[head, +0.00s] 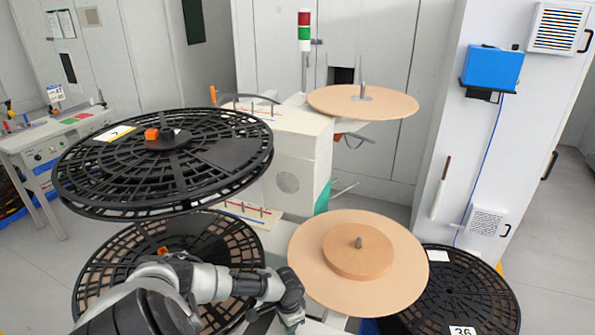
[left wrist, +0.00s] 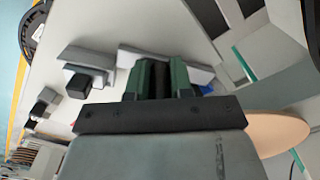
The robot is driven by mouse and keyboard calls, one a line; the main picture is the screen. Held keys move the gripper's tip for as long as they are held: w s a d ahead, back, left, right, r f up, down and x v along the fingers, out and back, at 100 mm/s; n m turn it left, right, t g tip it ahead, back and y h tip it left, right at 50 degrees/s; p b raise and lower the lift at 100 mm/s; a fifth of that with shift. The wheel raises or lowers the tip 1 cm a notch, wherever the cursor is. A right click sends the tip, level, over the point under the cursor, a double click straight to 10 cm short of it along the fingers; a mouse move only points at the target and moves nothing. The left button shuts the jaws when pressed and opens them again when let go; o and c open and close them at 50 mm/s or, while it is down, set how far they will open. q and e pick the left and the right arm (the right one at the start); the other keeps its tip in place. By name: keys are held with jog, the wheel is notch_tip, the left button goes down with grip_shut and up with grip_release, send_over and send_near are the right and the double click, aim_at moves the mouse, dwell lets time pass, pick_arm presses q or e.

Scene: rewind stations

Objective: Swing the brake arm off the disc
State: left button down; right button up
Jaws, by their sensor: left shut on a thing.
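My left arm comes in from the bottom left in the head view and reaches down beside the lower tan disc; its hand is at the bottom edge and its fingertips are hidden there. In the left wrist view, my left gripper (left wrist: 160,82) has green fingers closed together. A light grey bar (left wrist: 128,53), seemingly the brake arm, passes behind the fingers, and the grip appears to be on it. The lower tan disc (head: 310,265) lies flat with a smaller round core (head: 358,250) on it. A tan disc edge (left wrist: 280,130) shows at the right in the wrist view. My right gripper is not in view.
A large black slotted reel (head: 90,180) stands above another black reel (head: 100,270) at the left. A third black reel (head: 470,285) is at the lower right. A white machine housing (head: 290,135) and an upper tan disc (head: 385,103) stand behind.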

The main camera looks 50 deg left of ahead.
pick_arm(q)
jog(key=shift+a, duration=0.1)
dwell(0.5)
jog(key=c, duration=1)
grip_release()
jog(key=shift+s, duration=0.1)
jog(key=shift+r, duration=0.1)
notch_tip(320, 180, up, 11)
jog(key=shift+f, duration=0.15)
